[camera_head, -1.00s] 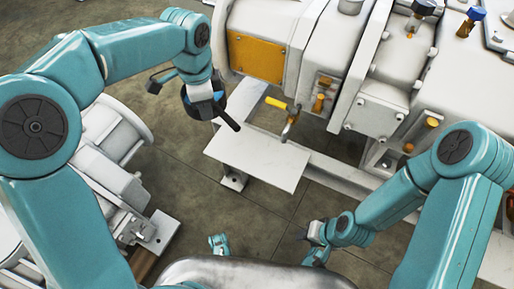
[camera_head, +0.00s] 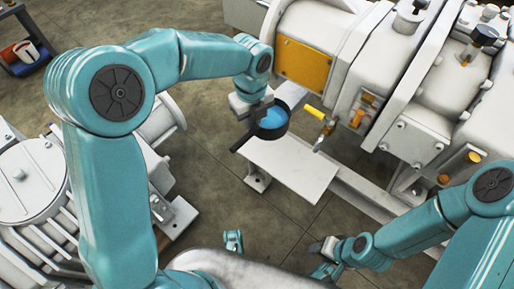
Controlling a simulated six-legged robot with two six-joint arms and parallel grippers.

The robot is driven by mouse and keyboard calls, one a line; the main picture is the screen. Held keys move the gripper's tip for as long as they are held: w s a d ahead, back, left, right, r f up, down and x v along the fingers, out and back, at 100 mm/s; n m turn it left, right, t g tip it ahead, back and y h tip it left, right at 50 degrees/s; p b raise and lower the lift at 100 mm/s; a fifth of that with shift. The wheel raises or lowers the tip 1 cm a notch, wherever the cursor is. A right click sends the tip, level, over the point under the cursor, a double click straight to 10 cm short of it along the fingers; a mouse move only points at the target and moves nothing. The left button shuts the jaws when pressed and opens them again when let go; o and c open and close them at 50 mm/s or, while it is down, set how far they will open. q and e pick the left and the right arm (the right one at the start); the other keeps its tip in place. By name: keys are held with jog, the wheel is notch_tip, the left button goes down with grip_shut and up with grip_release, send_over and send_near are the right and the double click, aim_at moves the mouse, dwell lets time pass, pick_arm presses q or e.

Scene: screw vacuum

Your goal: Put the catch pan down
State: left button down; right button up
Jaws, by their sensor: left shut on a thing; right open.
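The catch pan (camera_head: 273,119) is a round dark pan with a blue inside and a short dark handle pointing down-left. My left gripper (camera_head: 259,106) is shut on the pan at its left side, and the fingertips are partly hidden. The pan shows at the back-left edge of a white plate (camera_head: 295,172); I cannot tell whether it touches the plate. A brass valve with a yellow lever (camera_head: 315,112) and a downward spout is to the right of the pan. My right gripper (camera_head: 322,247) is open and empty, low in front of the plate.
The large white vacuum pump (camera_head: 350,45) with an orange panel (camera_head: 303,63) fills the back right. A white motor-like machine (camera_head: 30,190) stands at the left. The white plate's top is mostly clear.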

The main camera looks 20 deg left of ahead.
aim_at(253, 133)
pick_arm(q)
notch_tip(253, 133, down, 5)
jog(key=shift+f+b, duration=0.1)
jog(key=shift+b, duration=0.55)
notch_tip(253, 133, down, 5)
jog(key=shift+f+b, duration=0.1)
jog(key=shift+b, duration=1.1)
jog(key=shift+f, duration=0.2)
jog(key=c, duration=1.3)
grip_release()
jog(key=shift+o, duration=0.2)
notch_tip(253, 133, up, 12)
jog(key=p, duration=0.5)
jog(key=shift+r, duration=0.2)
jog(key=shift+s+f, duration=0.1)
jog(key=shift+s, duration=0.05)
